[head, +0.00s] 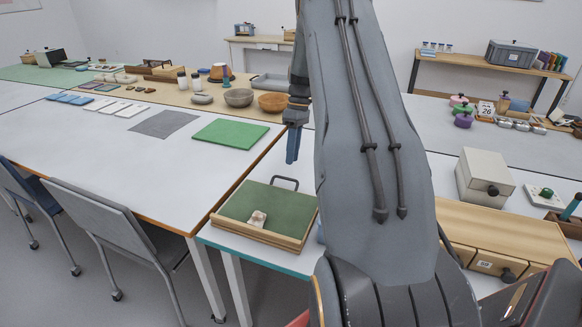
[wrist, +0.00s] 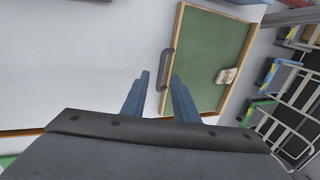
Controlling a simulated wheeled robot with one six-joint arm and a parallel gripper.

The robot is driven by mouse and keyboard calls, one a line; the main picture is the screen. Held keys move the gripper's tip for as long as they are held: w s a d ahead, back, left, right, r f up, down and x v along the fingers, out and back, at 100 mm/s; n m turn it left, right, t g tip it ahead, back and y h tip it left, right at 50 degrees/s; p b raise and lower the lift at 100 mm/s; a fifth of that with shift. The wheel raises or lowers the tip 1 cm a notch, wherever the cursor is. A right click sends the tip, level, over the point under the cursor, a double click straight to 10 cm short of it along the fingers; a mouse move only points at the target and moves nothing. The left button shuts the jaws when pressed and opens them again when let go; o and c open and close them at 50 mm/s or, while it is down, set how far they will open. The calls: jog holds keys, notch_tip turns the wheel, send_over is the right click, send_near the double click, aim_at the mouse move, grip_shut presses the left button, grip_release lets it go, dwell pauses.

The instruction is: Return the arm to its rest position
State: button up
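My gripper (head: 292,150) hangs in the air with its fingers pointing down, above and behind the green-lined wooden tray in the head view. In the wrist view the two blue fingers (wrist: 159,78) stand apart with nothing between them. The wooden tray (head: 225,222) sits on the near white table. A small pale, brownish piece (head: 258,218) lies on its green lining. The tray (wrist: 215,40) and the piece (wrist: 226,76) also show in the wrist view. My arm crosses the middle of the head view and hides part of the tables behind it.
A green mat (head: 230,134) and a grey mat (head: 163,124) lie on the left table. Bowls (head: 239,98) and jars stand behind them. A wooden drawer unit (head: 500,245) and a light box (head: 485,177) stand right of my arm. Chairs (head: 110,220) are at the left.

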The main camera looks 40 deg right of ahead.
jog(key=shift+v, duration=1.05)
jog(key=s+a+r+m+h, duration=0.1)
jog(key=s+a, duration=0.2)
jog(key=a, duration=0.4)
jog(key=s+a+r+m+t+h, duration=0.1)
jog(key=s+a+r, duration=0.1)
jog(key=a, duration=0.5)
jog(key=s+a+r+m, duration=0.1)
jog(key=s+a, duration=0.2)
jog(key=a, duration=0.4)
jog(key=s+a+m, duration=0.1)
jog(key=s+a, duration=0.4)
jog(key=s, duration=0.2)
jog(key=s+a+f+m+t+h, duration=0.1)
jog(key=s+a+m, duration=0.1)
jog(key=s+a, duration=0.3)
jog(key=s, duration=0.3)
jog(key=shift+s+a, duration=0.3)
jog(key=shift+s, duration=0.05)
jog(key=shift+f, duration=0.1)
